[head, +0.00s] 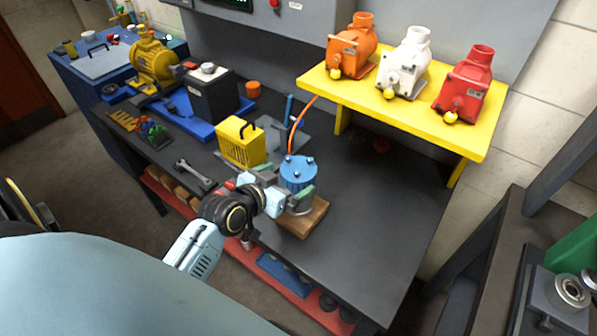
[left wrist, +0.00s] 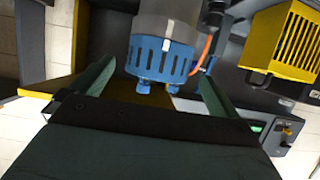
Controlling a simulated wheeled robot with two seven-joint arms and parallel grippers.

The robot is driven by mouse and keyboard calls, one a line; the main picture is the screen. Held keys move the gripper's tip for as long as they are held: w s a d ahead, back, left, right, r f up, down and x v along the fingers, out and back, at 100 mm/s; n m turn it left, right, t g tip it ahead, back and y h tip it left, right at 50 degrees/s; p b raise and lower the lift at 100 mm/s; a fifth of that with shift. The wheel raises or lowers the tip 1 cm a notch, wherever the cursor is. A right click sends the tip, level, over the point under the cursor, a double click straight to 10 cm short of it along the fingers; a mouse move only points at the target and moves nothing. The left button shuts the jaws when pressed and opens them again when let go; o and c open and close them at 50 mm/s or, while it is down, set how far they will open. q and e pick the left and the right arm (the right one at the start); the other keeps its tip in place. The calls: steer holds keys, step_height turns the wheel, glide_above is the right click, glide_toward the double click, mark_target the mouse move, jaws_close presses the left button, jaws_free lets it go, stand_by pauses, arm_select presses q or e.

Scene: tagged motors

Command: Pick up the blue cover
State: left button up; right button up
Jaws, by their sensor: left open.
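The blue cover (head: 298,172) sits on top of a grey motor body, which stands on a wooden block (head: 301,222) near the table's front edge. It is ribbed, with small blue knobs on top. My left gripper (head: 284,180) is open at the cover, with one green-padded finger to its left and one at its front right. In the left wrist view the cover (left wrist: 160,58) shows between the two open fingers of my left gripper (left wrist: 155,85), with visible gaps on both sides. Contact cannot be made out. My right gripper is not in view.
A yellow ribbed box (head: 241,143) stands close behind and left of the cover. An orange cable rises behind it. A yellow shelf (head: 400,105) holds orange, white and red motors. A wrench (head: 195,174) lies at left. The dark tabletop (head: 375,235) is clear at right.

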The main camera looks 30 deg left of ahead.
mark_target(308, 175)
arm_select(q)
steer(key=shift+p+x, duration=0.35)
steer(key=shift+x, duration=2.35)
steer(key=shift+r, duration=0.2)
steer(key=c, duration=1.1)
